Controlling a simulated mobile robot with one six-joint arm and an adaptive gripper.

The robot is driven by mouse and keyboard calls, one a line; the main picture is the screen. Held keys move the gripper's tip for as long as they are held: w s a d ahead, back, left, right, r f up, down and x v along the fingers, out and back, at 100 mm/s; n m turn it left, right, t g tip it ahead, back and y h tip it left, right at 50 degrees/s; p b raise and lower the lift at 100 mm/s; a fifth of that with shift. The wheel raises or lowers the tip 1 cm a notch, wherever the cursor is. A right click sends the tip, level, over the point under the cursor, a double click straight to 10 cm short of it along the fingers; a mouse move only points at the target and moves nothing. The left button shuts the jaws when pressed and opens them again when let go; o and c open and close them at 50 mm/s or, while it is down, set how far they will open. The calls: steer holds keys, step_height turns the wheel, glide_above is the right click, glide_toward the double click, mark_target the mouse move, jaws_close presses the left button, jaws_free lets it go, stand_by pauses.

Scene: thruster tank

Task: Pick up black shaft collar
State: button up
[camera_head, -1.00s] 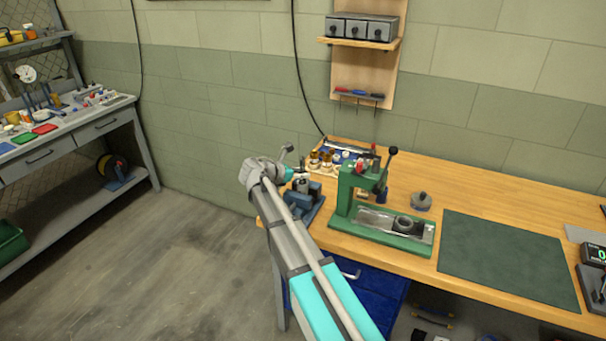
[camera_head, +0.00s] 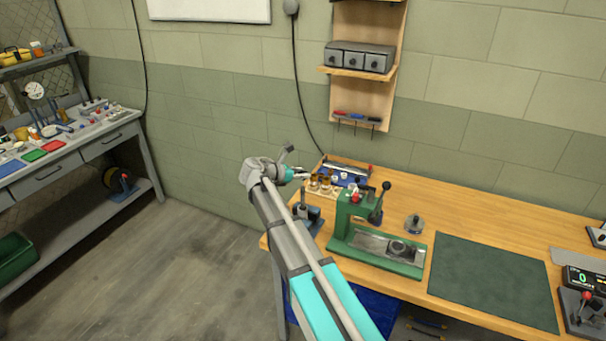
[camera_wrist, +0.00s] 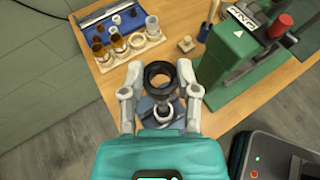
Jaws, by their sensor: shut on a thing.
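The black shaft collar (camera_wrist: 160,74) is a dark ring in the wrist view, between the fingertips of my gripper (camera_wrist: 160,78). My gripper is shut on it, with one finger on each side. The collar looks lifted above a blue-grey fixture (camera_wrist: 158,108) that shows below it. In the head view my gripper (camera_head: 297,174) is at the left end of the wooden bench, and the collar cannot be made out there.
A green press (camera_head: 372,235) stands just right of my gripper, with a dark ring on its base. A wooden rack of small bottles (camera_wrist: 122,47) and a blue tray (camera_wrist: 95,20) lie behind. A green mat (camera_head: 495,280) is clear at the right.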

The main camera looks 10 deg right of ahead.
steer(key=shift+r+p, duration=1.8)
steer(key=shift+r, duration=0.4)
step_height(320, 180, down, 3)
steer(key=b, duration=0.2)
steer(key=shift+r+b, duration=0.1)
steer(key=shift+b, duration=0.3)
steer(key=shift+w+a+r, duration=0.1)
